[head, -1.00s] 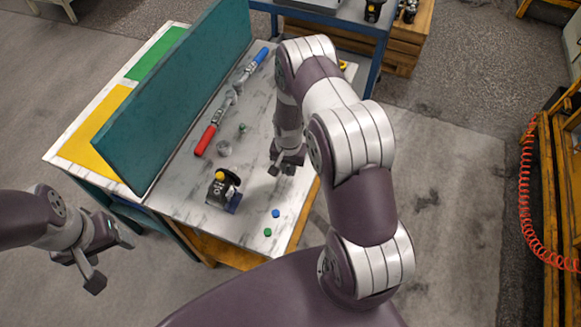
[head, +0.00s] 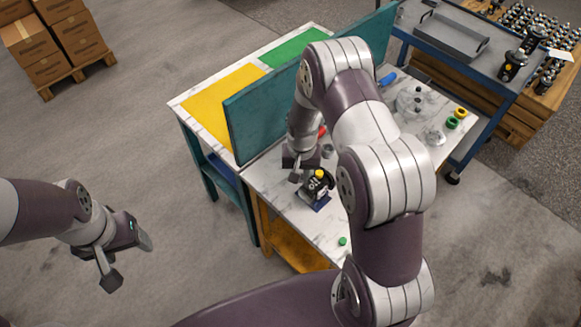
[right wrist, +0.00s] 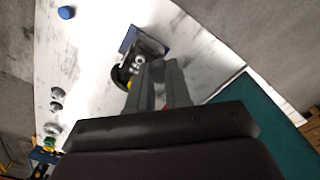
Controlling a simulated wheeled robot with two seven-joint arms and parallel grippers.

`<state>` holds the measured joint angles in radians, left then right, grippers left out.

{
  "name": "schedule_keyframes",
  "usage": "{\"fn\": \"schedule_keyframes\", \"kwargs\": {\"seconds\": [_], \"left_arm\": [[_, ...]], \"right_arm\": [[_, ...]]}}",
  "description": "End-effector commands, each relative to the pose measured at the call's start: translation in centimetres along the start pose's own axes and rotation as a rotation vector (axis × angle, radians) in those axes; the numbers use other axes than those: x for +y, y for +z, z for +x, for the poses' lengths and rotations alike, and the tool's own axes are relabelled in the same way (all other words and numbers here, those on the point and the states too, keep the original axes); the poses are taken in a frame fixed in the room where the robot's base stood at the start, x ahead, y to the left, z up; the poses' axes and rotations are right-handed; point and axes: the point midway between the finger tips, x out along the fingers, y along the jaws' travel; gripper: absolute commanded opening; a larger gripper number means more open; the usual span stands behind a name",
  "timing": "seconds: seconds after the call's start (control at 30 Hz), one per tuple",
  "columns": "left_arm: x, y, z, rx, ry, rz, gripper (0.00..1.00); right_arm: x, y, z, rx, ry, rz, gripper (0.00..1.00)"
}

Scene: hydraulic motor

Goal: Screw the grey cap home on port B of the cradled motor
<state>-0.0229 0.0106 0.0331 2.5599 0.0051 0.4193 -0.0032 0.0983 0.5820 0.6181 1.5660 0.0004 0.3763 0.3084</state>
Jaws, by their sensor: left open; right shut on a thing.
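The dark motor (head: 316,186) sits in a blue cradle (head: 322,207) near the front left of the marble-topped bench, with a yellow cap (head: 319,174) on top. The motor (right wrist: 148,48) and cradle (right wrist: 127,39) also show beyond the fingertips in the right wrist view. My right gripper (head: 296,172) is at the motor's left side, its fingers (right wrist: 164,66) close together over the motor. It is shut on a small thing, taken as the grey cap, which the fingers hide. Port B cannot be made out. My left gripper (head: 130,262) is open and empty, off the bench at left.
A teal upright panel (head: 250,118) stands just behind the motor. A cart with a grey tray (head: 452,38) stands at back right. My right arm hides the bench's middle.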

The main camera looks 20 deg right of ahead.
Motion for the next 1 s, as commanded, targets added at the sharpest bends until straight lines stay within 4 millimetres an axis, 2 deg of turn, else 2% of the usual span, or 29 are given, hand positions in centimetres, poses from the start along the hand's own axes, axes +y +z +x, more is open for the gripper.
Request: {"fn": "schedule_keyframes", "kwargs": {"seconds": [0.03, 0.1, 0.3, 0.4, 0.57, 0.9, 1.0], "left_arm": [[0.0, -0.3, -2.5, 0.000, 0.000, 0.000, 0.66], [0.0, -0.5, -3.7, 0.000, 0.000, 0.000, 0.66], [0.0, -0.7, -5.8, 0.000, 0.000, 0.000, 0.66], [0.0, -0.7, -6.2, -0.001, 0.000, 0.000, 0.66], [0.0, -0.6, -5.5, -0.001, 0.000, 0.000, 0.66], [0.0, -0.3, -2.4, -0.001, 0.000, 0.000, 0.66], [0.0, -0.2, -2.0, -0.001, 0.000, 0.000, 0.66]], "right_arm": [[0.8, -0.1, -1.5, -0.004, 0.001, 0.101, 0.00], [1.6, -0.3, -1.5, -0.002, 0.001, 0.254, 0.00], [3.2, -0.8, -1.2, -0.002, 0.001, 0.625, 0.00], [3.7, -1.0, -1.0, -0.001, 0.000, 0.736, 0.00], [3.8, -1.1, 0.1, 0.000, -0.001, 0.777, 0.00], [3.7, -1.0, 4.2, 0.000, 0.000, 0.773, 0.00], [3.7, -1.1, 4.8, 0.000, 0.000, 0.772, 0.00]]}}
